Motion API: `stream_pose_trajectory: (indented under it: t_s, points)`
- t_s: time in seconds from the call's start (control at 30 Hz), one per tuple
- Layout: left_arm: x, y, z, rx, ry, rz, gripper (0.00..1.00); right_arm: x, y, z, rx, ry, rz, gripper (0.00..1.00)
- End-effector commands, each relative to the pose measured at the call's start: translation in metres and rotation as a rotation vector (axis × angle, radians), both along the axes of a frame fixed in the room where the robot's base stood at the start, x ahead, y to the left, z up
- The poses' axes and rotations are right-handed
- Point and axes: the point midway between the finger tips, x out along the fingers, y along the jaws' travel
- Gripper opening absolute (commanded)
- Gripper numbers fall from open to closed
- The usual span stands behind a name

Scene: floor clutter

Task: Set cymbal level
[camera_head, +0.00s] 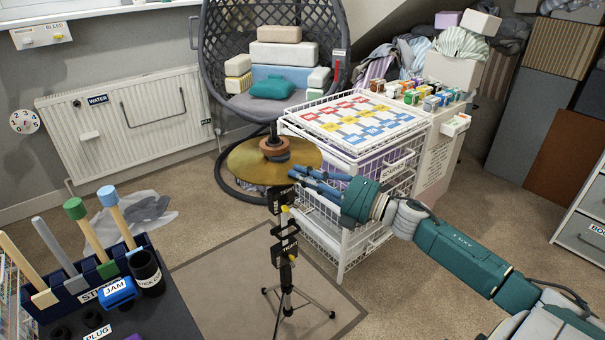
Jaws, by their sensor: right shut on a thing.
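A brass cymbal (240,160) sits on top of a black stand (286,270) with tripod legs, in the middle of the head view. A brown washer stack (275,149) and a dark top piece are at its centre. The cymbal looks roughly level, but I cannot tell its exact tilt. My right gripper (300,178) reaches in from the right, with its blue fingers shut on the cymbal's near right rim. The fingers hide part of that rim. Black labelled fittings (281,198) are on the stand just under the cymbal. My left gripper is not in view.
A white wire trolley (345,225) with a board game (360,118) on top stands close behind my right gripper. A hanging chair (270,60) is behind the cymbal. A dark tool rack (110,265) is at front left. The stand is on a grey mat (225,290).

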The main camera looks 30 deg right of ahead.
Motion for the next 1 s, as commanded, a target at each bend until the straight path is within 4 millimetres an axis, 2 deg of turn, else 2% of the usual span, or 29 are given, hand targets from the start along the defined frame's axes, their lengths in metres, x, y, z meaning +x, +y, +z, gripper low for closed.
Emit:
stream_pose_trajectory:
  t_s: [0.03, 0.3, 0.33, 0.43, 0.77, 1.0]
  points:
    - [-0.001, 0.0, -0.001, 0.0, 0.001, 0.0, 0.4, 0.001, 0.0, 0.006, 0.004, -0.008, 0.001, 0.0]
    - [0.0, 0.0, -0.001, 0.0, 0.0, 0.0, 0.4, 0.001, 0.0, 0.008, 0.004, -0.012, 0.0, 0.0]
    - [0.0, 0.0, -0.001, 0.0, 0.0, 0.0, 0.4, 0.001, 0.0, 0.008, 0.004, -0.012, 0.0, 0.11]
    - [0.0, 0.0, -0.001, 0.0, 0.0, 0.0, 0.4, 0.001, 0.0, 0.008, 0.003, -0.013, 0.0, 0.29]
    - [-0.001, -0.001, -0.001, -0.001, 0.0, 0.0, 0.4, -0.001, -0.001, 0.004, 0.002, -0.007, -0.001, 0.29]
    - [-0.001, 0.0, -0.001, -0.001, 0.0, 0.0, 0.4, -0.024, -0.013, -0.001, 0.001, -0.003, -0.002, 0.29]
